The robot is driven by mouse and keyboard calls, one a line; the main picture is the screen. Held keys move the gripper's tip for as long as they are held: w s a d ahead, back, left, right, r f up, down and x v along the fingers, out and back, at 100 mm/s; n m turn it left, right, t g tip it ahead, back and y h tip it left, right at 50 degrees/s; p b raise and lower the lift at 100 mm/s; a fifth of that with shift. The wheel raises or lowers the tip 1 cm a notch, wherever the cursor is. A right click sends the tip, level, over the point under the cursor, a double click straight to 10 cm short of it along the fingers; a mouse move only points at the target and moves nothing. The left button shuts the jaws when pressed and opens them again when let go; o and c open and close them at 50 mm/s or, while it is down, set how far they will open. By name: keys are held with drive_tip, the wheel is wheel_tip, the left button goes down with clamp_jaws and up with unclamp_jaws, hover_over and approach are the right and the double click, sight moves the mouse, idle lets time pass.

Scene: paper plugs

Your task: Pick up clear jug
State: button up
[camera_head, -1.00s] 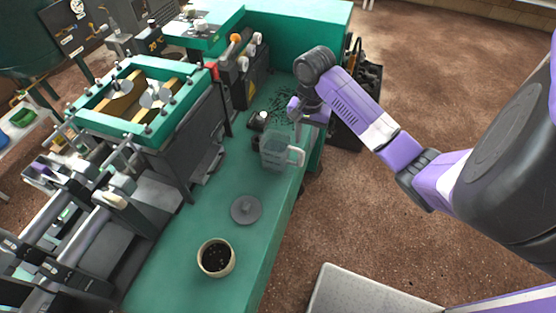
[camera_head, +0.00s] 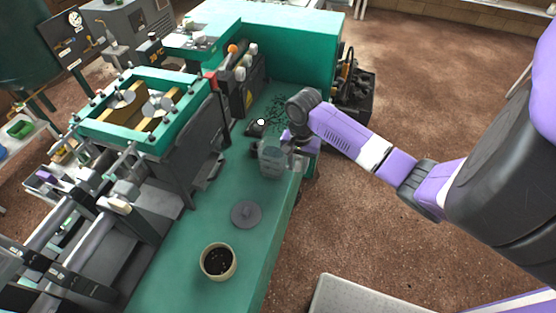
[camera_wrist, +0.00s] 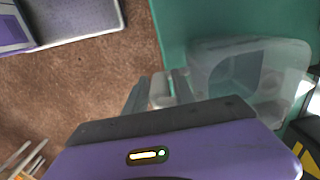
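The clear jug (camera_head: 270,161) stands upright on the green bench top, near its right edge. In the wrist view its see-through body (camera_wrist: 245,75) is at the upper right, and its handle (camera_wrist: 160,90) points left. My gripper (camera_head: 297,163) is at bench height on the handle side of the jug. In the wrist view my gripper (camera_wrist: 158,92) has its two dark fingers apart, one on each side of the handle. Whether either finger touches the handle is hard to tell.
A round grey lid (camera_head: 246,215) and a cup with dark contents (camera_head: 218,262) sit nearer on the bench (camera_head: 180,255). A small dark object with a white top (camera_head: 259,126) is behind the jug. Machinery (camera_head: 150,110) lines the left. Brown floor lies open to the right.

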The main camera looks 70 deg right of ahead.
drive_tip(key=shift+f, duration=0.4)
drive_tip(key=shift+c, duration=0.2)
clamp_jaws()
drive_tip(key=shift+r, duration=0.15)
